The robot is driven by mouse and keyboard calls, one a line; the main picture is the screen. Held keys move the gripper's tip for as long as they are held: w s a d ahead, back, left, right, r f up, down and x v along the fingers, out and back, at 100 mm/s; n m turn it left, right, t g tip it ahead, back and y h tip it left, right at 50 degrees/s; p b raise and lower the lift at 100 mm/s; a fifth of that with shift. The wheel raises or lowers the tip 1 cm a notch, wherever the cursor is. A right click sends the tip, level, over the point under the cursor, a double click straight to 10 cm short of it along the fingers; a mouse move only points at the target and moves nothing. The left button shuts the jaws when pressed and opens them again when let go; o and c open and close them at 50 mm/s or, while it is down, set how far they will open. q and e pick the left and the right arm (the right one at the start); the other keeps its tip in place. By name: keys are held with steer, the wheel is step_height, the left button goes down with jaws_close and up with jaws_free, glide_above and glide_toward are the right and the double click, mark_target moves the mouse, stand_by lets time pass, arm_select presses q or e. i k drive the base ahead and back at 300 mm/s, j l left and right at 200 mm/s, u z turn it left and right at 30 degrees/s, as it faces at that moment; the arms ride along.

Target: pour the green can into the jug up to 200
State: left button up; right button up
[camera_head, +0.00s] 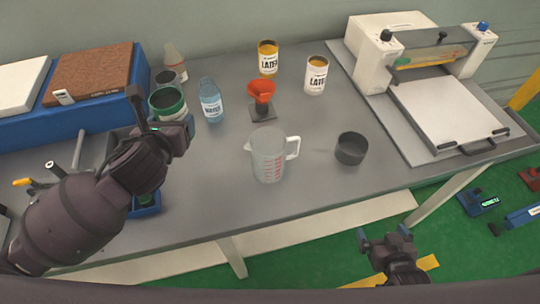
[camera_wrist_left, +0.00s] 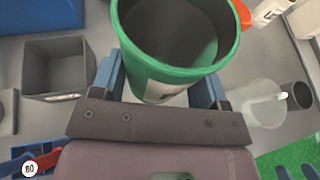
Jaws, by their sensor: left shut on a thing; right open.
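The green can (camera_head: 168,106) has a green rim and a white label. My left gripper (camera_head: 168,126) is shut on it at the left side of the table. In the left wrist view the can (camera_wrist_left: 150,60) sits between the two blue fingers, open at the top and looking dark inside. The clear measuring jug (camera_head: 268,158), with red markings and a handle on its right, stands upright mid-table, apart from the can. It also shows in the left wrist view (camera_wrist_left: 264,104). My right gripper (camera_head: 386,238) is open and empty in front of the table.
A water bottle (camera_head: 211,100) and a red funnel on a stand (camera_head: 261,92) are behind the jug. Two latex cans (camera_head: 268,58) (camera_head: 315,76) stand at the back. A dark cup (camera_head: 350,148) is right of the jug, and a white machine (camera_head: 440,105) fills the right side.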

mark_target(267, 146)
steer(key=k+j, duration=0.2)
steer(key=k, duration=0.2)
steer(key=z, duration=1.15)
